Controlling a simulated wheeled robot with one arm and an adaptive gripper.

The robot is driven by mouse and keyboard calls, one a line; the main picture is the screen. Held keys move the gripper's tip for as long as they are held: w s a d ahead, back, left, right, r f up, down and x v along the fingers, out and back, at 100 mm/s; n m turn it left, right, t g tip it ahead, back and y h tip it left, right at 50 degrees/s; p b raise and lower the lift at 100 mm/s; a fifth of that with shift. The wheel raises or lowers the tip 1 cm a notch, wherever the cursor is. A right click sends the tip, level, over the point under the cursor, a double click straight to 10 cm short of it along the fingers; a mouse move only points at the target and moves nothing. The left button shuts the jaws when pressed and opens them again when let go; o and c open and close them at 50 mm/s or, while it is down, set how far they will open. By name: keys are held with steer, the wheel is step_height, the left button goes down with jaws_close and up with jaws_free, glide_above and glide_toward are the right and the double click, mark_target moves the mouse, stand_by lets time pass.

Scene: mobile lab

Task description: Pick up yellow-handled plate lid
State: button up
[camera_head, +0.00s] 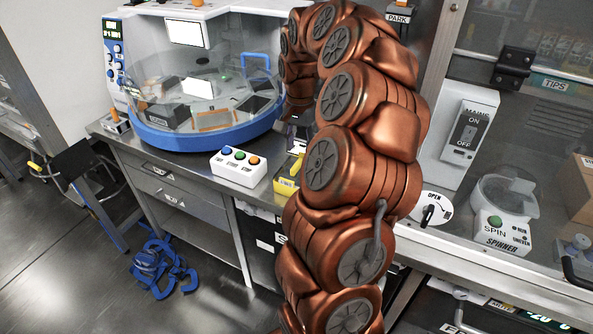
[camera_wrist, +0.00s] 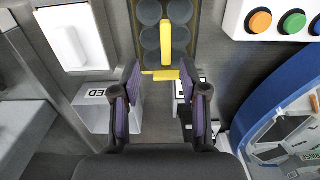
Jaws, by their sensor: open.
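In the wrist view, a clear-looking lid over a dark plate with large round grey wells (camera_wrist: 152,38) is at the top centre. An upright yellow handle (camera_wrist: 166,42) stands out on it. My gripper (camera_wrist: 160,82) is open, its two purple-padded fingers pointing towards the plate, with nothing held. A yellow strip shows at the plate's near edge, between and just beyond the fingertips. I cannot tell whether it touches a finger.
A white button box (camera_head: 238,167) stands beside the yellow item; its buttons also show in the wrist view (camera_wrist: 292,22). A blue-rimmed domed machine (camera_head: 205,135) is behind it. A grey box (camera_wrist: 95,108) and a white switch panel (camera_wrist: 70,38) lie left of my gripper.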

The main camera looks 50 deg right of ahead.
mark_target(296, 164)
steer(key=shift+w+a+f+p, duration=0.15)
steer(key=shift+f+p, duration=0.3)
steer(key=shift+f, duration=1.25)
steer(key=shift+w+a+f+p, duration=0.1)
steer(key=shift+w+f+p, duration=0.25)
steer(key=shift+f, duration=1.3)
steer(key=shift+s, duration=0.1)
steer(key=shift+c, duration=0.2)
jaws_close()
